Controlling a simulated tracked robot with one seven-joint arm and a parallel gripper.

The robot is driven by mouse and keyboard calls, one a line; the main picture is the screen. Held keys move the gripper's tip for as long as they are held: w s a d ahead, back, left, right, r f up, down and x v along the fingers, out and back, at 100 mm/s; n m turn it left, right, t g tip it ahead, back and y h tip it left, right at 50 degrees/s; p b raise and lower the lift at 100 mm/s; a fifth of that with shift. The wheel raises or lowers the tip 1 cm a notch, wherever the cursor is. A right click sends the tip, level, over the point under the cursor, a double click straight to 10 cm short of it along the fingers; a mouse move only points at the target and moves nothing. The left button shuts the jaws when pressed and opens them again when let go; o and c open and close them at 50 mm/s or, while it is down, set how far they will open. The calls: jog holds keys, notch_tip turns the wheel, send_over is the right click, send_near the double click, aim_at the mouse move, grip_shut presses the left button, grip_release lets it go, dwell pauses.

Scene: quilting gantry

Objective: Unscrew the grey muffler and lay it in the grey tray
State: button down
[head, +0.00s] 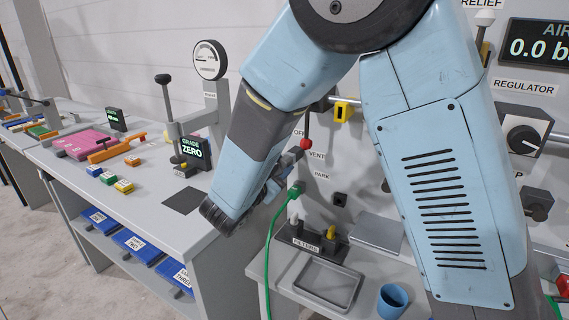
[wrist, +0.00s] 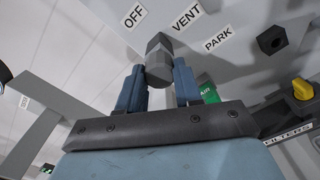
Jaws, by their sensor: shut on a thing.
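The grey muffler (wrist: 158,72) is a faceted grey piece between my gripper's two blue-grey fingers in the wrist view. My gripper (wrist: 160,88) is shut on it, one finger on each side. A darker block sits at its far end; I cannot tell whether the two are still joined. In the head view my gripper (head: 280,178) is in front of the panel near the OFF, VENT and PARK labels, and my own arm hides part of it. The grey tray (head: 297,290) is empty on the low bench, below and to the right of my gripper.
A green hose with a green connector (head: 295,192) hangs close beside my gripper. A red-knobbed lever (head: 305,144) is just above. A filters rack (head: 318,248) with a yellow-topped piece stands behind the tray. A blue cup (head: 392,300) stands to the tray's right.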

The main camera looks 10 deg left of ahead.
jog(key=shift+f, duration=0.2)
jog(key=shift+n, duration=1.9)
jog(key=c, duration=0.7)
grip_release()
jog(key=shift+r, duration=0.15)
jog(key=shift+r+m, duration=0.1)
jog(key=shift+m, duration=7.5)
